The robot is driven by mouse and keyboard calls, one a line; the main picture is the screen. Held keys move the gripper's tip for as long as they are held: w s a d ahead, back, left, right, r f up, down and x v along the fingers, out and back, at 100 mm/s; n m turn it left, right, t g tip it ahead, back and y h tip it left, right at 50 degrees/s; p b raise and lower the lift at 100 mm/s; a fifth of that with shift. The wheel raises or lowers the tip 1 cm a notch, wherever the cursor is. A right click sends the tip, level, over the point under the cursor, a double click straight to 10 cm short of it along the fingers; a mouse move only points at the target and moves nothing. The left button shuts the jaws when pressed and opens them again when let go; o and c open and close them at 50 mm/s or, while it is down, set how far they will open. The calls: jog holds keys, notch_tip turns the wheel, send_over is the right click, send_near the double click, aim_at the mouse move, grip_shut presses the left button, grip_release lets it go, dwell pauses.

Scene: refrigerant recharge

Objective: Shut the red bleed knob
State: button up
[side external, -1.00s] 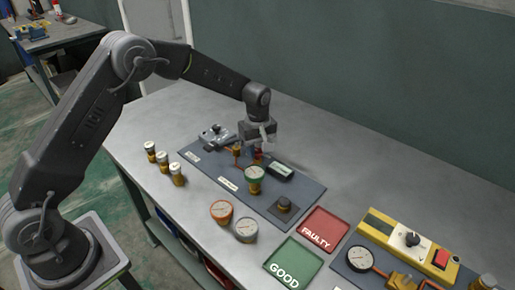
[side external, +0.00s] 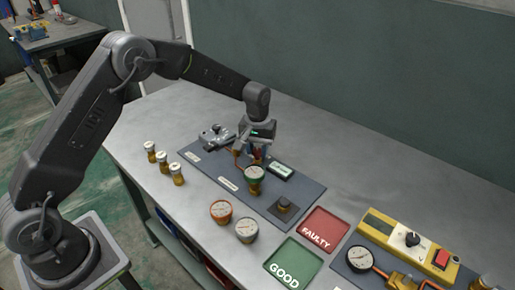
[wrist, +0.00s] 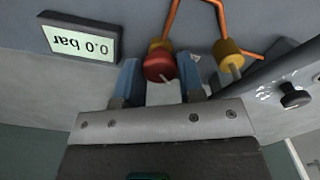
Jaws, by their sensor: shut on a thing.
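The red bleed knob (wrist: 158,68) sits between my two fingers in the wrist view, on a brass fitting. My gripper (wrist: 160,84) is shut on it, one blue-grey finger on each side. A white line marks the knob's face. In the side view my gripper (side external: 254,148) points down over the blue-grey panel and mostly hides the knob.
A display (wrist: 82,42) reads 0.0 bar, upside down in the wrist view. A brass fitting (wrist: 228,52) and copper pipe stand close beside my fingers. Red (side external: 325,228) and green (side external: 293,262) trays lie to the right.

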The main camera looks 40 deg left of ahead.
aim_at(257, 150)
jog(key=m, duration=0.4)
jog(key=shift+m, duration=2.8)
jog(key=o, duration=0.9)
notch_tip(257, 150, up, 14)
jog(key=shift+f, duration=0.1)
